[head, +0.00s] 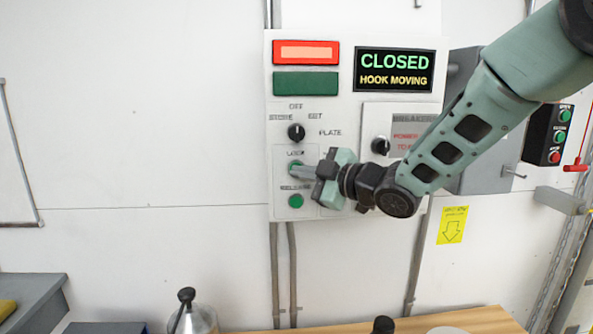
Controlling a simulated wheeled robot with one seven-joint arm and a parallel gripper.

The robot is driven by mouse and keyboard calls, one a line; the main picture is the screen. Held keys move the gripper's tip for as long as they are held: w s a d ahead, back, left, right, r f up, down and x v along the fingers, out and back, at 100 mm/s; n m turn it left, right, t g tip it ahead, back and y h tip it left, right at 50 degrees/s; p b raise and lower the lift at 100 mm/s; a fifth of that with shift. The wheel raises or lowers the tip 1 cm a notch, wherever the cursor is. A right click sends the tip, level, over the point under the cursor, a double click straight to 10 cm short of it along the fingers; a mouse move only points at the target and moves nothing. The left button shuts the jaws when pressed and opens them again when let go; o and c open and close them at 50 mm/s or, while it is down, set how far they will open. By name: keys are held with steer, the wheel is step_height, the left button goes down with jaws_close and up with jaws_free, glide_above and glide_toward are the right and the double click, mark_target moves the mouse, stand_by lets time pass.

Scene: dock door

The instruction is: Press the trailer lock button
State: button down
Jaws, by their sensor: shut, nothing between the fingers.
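The white control panel (350,105) hangs on the wall. Its display (394,70) reads "CLOSED" and "HOOK MOVING". The upper red lamp (305,52) looks lit; the green lamp (305,83) below it looks dark. My gripper (300,171) is shut and empty. Its fingertips are at the upper green button (295,165), under a label that looks like "LATCH" or "LOCK", and partly cover it. I cannot tell whether they touch it. A lower green button (295,201) sits below, clear of the fingers.
A black selector knob (296,132) is just above the fingers. Another knob (380,146) is right of it, near my arm. A black button box (547,134) is at far right.

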steer(key=shift+s, duration=0.1)
steer(key=shift+s+b, duration=0.55)
steer(key=shift+s, duration=0.2)
steer(key=shift+s+b, duration=1.2)
steer(key=shift+s, duration=1.3)
